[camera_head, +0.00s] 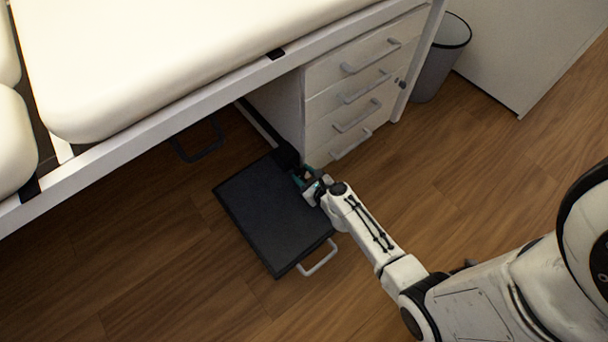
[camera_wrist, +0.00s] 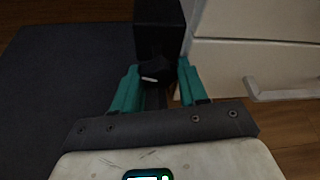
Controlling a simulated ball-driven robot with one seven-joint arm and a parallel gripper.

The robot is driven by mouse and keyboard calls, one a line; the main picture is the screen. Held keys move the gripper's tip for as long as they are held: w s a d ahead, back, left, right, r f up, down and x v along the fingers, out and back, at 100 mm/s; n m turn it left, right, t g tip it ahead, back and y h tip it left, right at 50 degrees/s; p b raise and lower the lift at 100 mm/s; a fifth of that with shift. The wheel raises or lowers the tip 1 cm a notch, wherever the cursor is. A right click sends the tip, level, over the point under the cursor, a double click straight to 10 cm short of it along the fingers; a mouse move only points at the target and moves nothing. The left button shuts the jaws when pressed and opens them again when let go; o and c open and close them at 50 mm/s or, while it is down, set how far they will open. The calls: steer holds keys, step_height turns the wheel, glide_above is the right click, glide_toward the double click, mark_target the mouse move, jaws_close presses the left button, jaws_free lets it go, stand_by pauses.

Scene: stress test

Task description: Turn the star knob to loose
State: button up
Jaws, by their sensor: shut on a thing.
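The star knob (camera_wrist: 157,70) is small and black, with a short pale mark on its near side, in the middle of the wrist view. It sits at the near end of a black block (camera_wrist: 160,22). My gripper (camera_wrist: 159,74) has its teal fingers on either side of the knob and is shut on it. In the head view my gripper (camera_head: 306,180) is low, beside the black block (camera_head: 286,156) at the corner of the drawer unit. The knob is too small and covered to make out there.
A dark flat platform (camera_head: 270,215) with a grey handle (camera_head: 319,259) lies left of my gripper. A white drawer unit (camera_head: 318,125) with several handles stands close behind. A padded cream table (camera_head: 180,50) overhangs at upper left. A bin (camera_head: 440,62) stands farther back. The wooden floor at right is clear.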

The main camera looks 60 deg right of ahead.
stand_by(0.4)
steer(key=o, duration=1.1)
steer(key=shift+c, duration=0.2)
steer(key=shift+s, duration=0.1)
steer(key=p+v, duration=0.2)
steer(key=v, duration=0.8)
steer(key=shift+s+a+r, duration=0.1)
steer(key=shift+s+a, duration=0.1)
steer(key=shift+s, duration=0.1)
